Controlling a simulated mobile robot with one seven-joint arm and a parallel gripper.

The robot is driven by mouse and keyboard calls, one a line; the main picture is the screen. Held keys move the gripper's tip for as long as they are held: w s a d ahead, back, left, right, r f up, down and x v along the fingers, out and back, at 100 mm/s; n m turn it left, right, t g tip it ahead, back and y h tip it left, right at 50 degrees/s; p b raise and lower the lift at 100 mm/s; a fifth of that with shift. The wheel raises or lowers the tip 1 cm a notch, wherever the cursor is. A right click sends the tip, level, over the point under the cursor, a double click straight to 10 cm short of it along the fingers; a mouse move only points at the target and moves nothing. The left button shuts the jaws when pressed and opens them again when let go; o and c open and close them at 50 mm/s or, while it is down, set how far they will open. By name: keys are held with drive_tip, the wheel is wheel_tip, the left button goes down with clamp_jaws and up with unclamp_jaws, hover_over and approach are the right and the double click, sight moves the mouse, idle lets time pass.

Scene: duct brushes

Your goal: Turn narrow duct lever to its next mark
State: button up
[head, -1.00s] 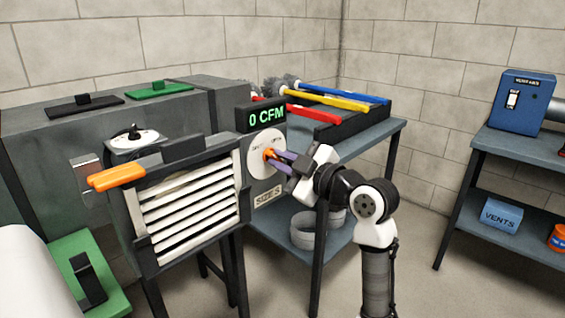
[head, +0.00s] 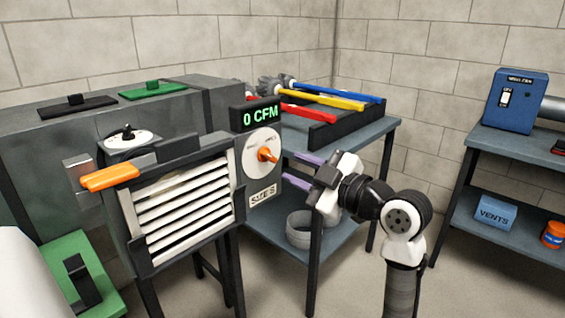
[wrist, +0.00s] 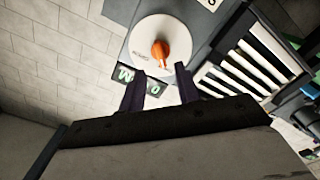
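The orange lever (head: 266,154) sits on a white round dial (head: 262,140) above the "SIZE S" plate (head: 263,196). In the head view its tip points to the lower right. In the wrist view the orange lever (wrist: 161,50) stands just beyond my fingertips. My gripper (head: 288,170) is to the right of the dial, with its purple fingers spread and nothing between them. The wrist view also shows my gripper (wrist: 158,73) open, with a gap to the lever. The dial's small lettering is too blurred to read fully.
A display (head: 261,114) above the dial reads 0 CFM. A louvred grille (head: 183,205) with an orange handle (head: 110,177) stands left of the dial. Brushes with coloured handles (head: 330,99) lie on the bench behind. A blue box (head: 516,98) stands on the right-hand bench.

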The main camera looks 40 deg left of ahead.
drive_tip(key=d, duration=0.7)
drive_tip(key=shift+s+d, duration=0.25)
drive_tip(key=shift+s, duration=0.1)
